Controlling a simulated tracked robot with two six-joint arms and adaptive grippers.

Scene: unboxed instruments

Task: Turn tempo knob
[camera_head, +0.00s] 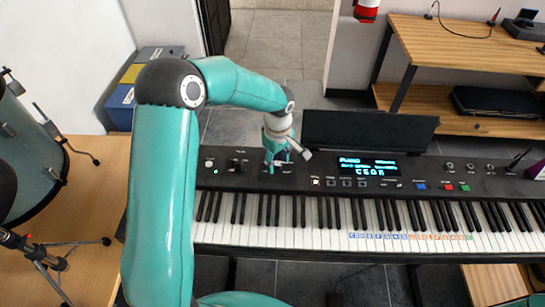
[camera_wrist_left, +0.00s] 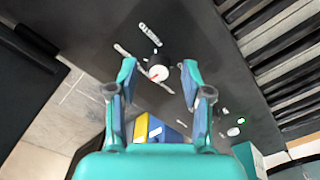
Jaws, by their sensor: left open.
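A keyboard (camera_head: 330,187) stands across the floor area, its control panel above the keys. In the left wrist view, a small round knob (camera_wrist_left: 158,73) with a white top and a red mark sits on the black panel. White lettering beside it is too blurred to read. My left gripper (camera_head: 276,163) points down over the panel, left of the lit display. In the left wrist view its open fingers (camera_wrist_left: 158,78) stand on either side of the knob, with gaps on both sides. My right gripper is not in view.
A black music stand (camera_head: 368,131) rises behind the panel, right of my left gripper. The lit display (camera_head: 368,166) and several buttons lie to its right. Drums (camera_head: 25,150) stand at the far left.

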